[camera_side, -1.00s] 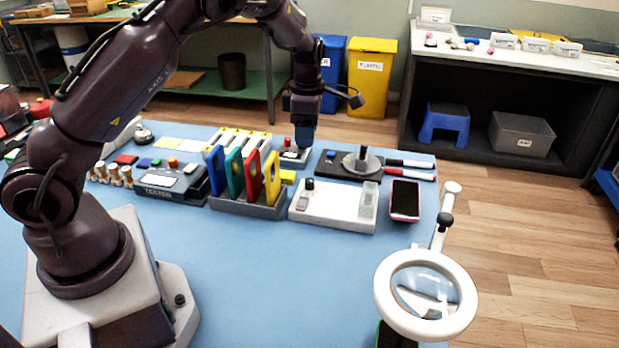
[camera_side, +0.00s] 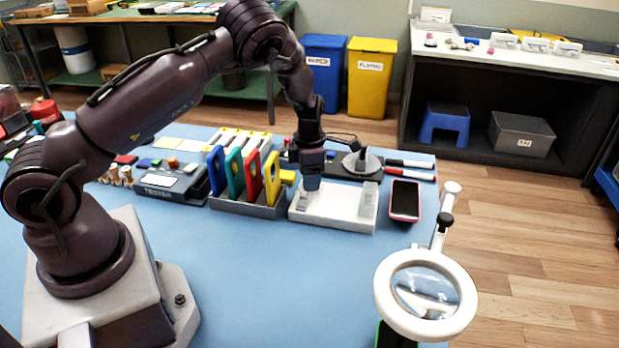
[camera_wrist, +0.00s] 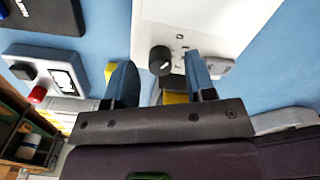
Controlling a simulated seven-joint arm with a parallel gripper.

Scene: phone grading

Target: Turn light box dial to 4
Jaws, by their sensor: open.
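The light box (camera_side: 336,207) is a white flat panel on the blue table in the side view. Its white surface (camera_wrist: 215,25) also shows at the top of the wrist view. The dial (camera_wrist: 160,60) is a round black knob with a light pointer mark, at the light box's edge. My gripper (camera_side: 311,184) points down over the light box's left part and hides the dial in the side view. In the wrist view my gripper (camera_wrist: 160,68) is open, with the dial between its two blue fingers. I cannot tell whether either finger touches the dial. The scale numbers are too small to read.
A rack (camera_side: 247,203) with several coloured upright pieces stands close on the left. A phone (camera_side: 405,201) lies to the right, and a ring magnifier (camera_side: 425,293) stands at the front right. The front middle of the table is clear.

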